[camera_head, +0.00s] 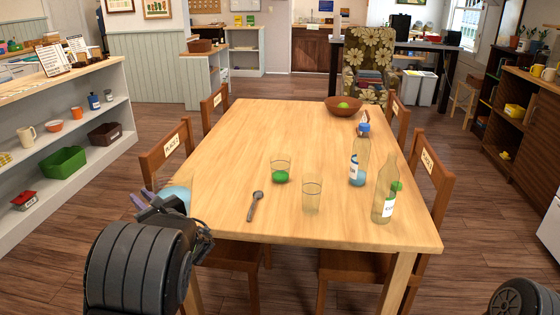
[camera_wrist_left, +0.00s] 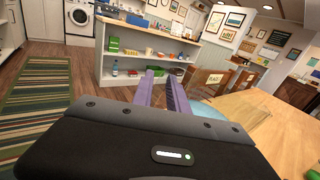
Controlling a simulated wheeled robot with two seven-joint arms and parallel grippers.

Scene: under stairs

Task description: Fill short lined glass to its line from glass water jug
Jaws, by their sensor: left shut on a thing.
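My left gripper (camera_head: 143,197) is at the table's near left corner, its purple fingers shut on a pale blue, see-through vessel (camera_head: 179,195) that looks like the glass water jug. My arm and the table edge hide much of it; in the left wrist view its bluish round part (camera_wrist_left: 213,106) shows behind the fingers (camera_wrist_left: 160,92). A short clear glass (camera_head: 312,197) stands upright near the table's front and looks empty. A second short glass (camera_head: 280,171), with green in its bottom, stands behind it to the left. I cannot make out a line on either. My right gripper is out of view.
The left middle of the tabletop is clear.

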